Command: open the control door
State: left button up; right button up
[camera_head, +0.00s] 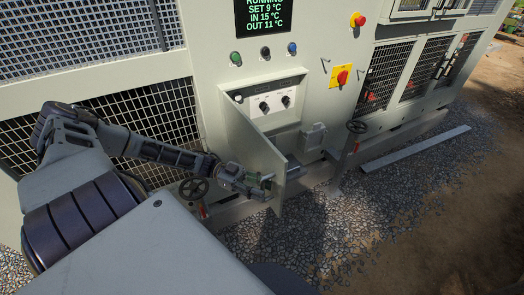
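The control door (258,160) is a pale panel hinged at its left side on the chiller cabinet (312,100). It stands swung well out from the cabinet. Behind it the control recess (273,100) shows, with two dark knobs on a white panel. My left gripper (264,184) is at the outer face of the door, low and near its free edge, where a small handle seems to be. The fingertips are small and dark there, so I cannot tell whether they are closed on the handle. My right gripper is not in view.
A handwheel valve (194,188) stands close below my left forearm, and another (356,127) stands right of the door. A yellow plate with a red switch (341,76) is on the cabinet. A long grey beam (415,148) lies on the gravel. Gravel in front is open.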

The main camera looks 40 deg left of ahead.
pick_arm(q)
jog(key=v, duration=1.1)
jog(key=shift+a, duration=0.15)
dwell(0.5)
